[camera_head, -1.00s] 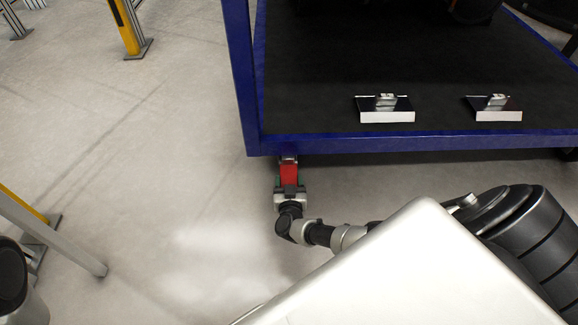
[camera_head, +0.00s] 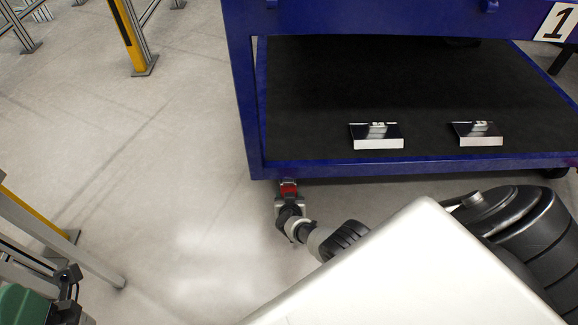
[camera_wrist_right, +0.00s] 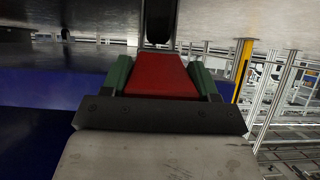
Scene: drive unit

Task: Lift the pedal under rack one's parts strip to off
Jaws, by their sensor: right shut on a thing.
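The red pedal (camera_head: 289,188) is at the left front corner of the blue rack (camera_head: 400,169), just below its bottom edge. My right gripper (camera_head: 289,199) is shut on the pedal. In the right wrist view, the pedal (camera_wrist_right: 160,76) lies between the green finger pads of my right gripper (camera_wrist_right: 163,82). A dark wheel-like part (camera_wrist_right: 158,22) is beyond the pedal there. The number plate (camera_head: 556,22) on the rack reads 1.
Two shiny metal parts (camera_head: 376,136) (camera_head: 476,134) rest on the rack's black shelf (camera_head: 420,95). A yellow post (camera_head: 130,35) stands at the back left. The floor between is clear.

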